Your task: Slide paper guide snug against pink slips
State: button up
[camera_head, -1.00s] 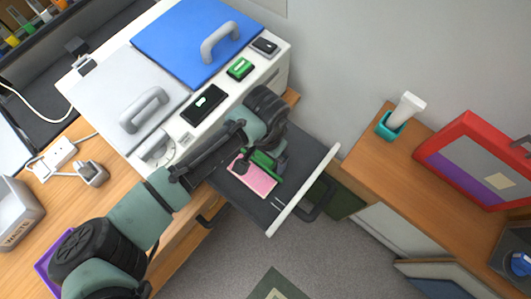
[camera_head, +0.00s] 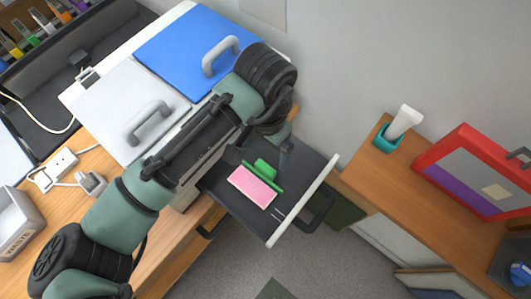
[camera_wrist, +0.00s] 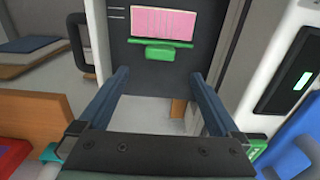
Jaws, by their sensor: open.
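The pink slips (camera_head: 251,188) lie as a flat stack in the pulled-out dark tray (camera_head: 265,222). The green paper guide (camera_head: 265,169) runs along the stack's upper-right long side, roughly parallel to it. In the wrist view the pink slips (camera_wrist: 165,22) are at the top, with the green guide (camera_wrist: 160,52) just below them. Guide and slips are very close; I cannot tell whether they touch. My gripper (camera_wrist: 164,78) is open and empty, its two fingers apart, with the guide beyond the gap between them. In the head view my gripper (camera_head: 284,158) is beside the guide, partly hidden by my wrist.
The tray's pale front edge (camera_head: 302,201) carries a dark handle (camera_head: 321,207). The printer's blue lid (camera_head: 180,38) and grey lid (camera_head: 115,100) are close to my arm. A wooden cabinet (camera_head: 400,190) stands right of the tray, across a gap.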

jog(key=shift+r, duration=0.55)
